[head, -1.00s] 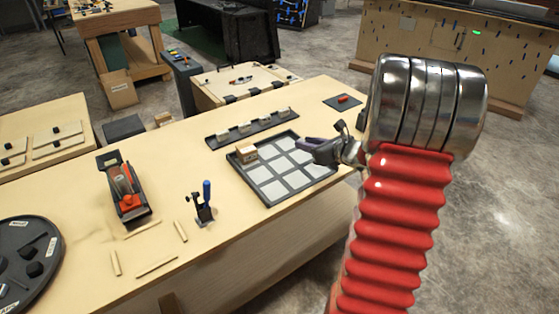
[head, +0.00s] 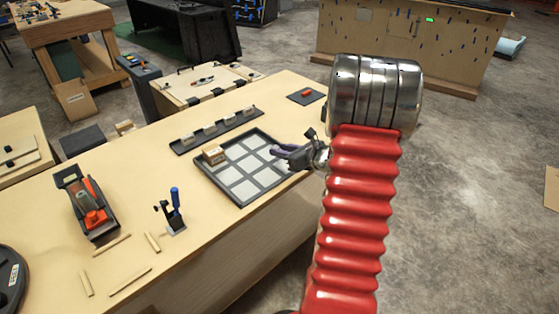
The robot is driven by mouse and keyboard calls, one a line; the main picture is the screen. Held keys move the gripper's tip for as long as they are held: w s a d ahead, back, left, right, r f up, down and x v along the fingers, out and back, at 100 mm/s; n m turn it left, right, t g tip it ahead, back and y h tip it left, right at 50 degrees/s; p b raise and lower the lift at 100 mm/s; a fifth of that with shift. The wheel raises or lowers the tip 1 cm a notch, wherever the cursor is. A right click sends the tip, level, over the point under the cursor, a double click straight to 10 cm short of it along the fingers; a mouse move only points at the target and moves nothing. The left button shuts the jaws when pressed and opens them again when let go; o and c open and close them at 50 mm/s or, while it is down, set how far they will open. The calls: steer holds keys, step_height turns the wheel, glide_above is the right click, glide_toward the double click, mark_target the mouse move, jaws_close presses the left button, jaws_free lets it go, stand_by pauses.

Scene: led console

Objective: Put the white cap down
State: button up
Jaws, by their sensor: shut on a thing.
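My gripper (head: 280,152) is over the right back part of a dark-framed tray (head: 238,203) with several pale square cells. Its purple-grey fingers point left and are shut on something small. I take this to be the white cap, but it cannot be made out between the fingers at this size. I cannot tell how high the gripper is above the tray. A small tan box (head: 213,154) sits at the tray's left back corner.
A dark strip with several light blocks (head: 209,128) lies behind the tray. A red piece on a dark pad (head: 306,95) is at the table's far end. A blue-handled tool in a stand (head: 174,212) and a red-and-black device (head: 88,208) stand left. Bare tabletop lies between.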

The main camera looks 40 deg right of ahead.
mark_target(281, 167)
steer(key=shift+f, duration=0.3)
steer(key=shift+f, duration=1.9)
steer(key=o, duration=1)
steer(key=shift+f, duration=0.1)
steer(key=v, duration=1.2)
